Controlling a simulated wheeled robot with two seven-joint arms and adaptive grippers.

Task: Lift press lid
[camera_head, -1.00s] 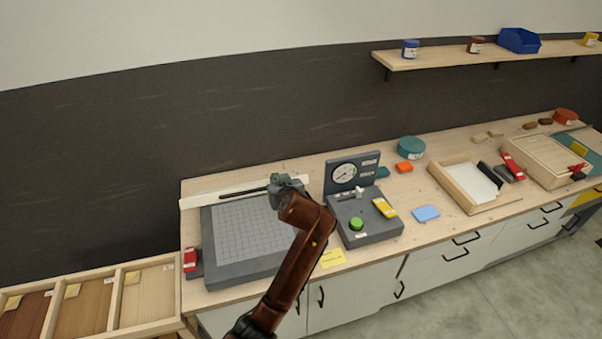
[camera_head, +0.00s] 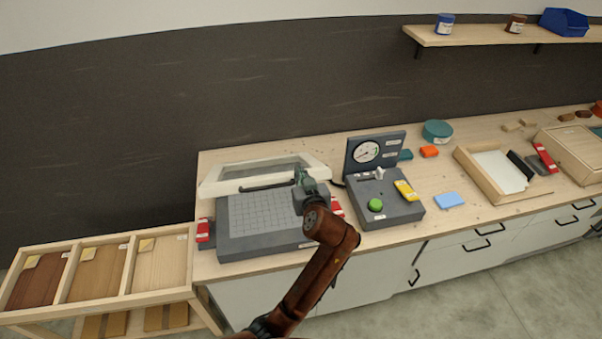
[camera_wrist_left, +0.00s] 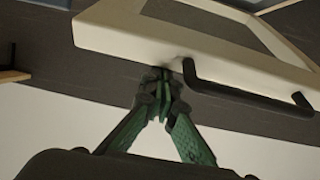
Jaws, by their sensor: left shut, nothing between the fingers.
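The press has a dark grey base with a gridded bed (camera_head: 262,218) and a white-framed lid (camera_head: 222,188) with a glassy panel. The lid is tilted up at the back of the bed, its frame opening visible. A black bar handle (camera_head: 262,186) runs along its lower edge and shows large in the left wrist view (camera_wrist_left: 250,95). My left gripper (camera_head: 299,172), with green fingers, is at the right end of the handle. In the left wrist view its fingertips (camera_wrist_left: 164,78) are together with nothing between them, by the handle's end at the lid's edge; contact is unclear.
A gauge box (camera_head: 385,205) with a green button stands close to the right of the press. Red clamps (camera_head: 204,230) flank the base. A wood-sample rack (camera_head: 100,275) is at left. A blue block (camera_head: 449,200) and an open tray (camera_head: 482,185) lie farther right.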

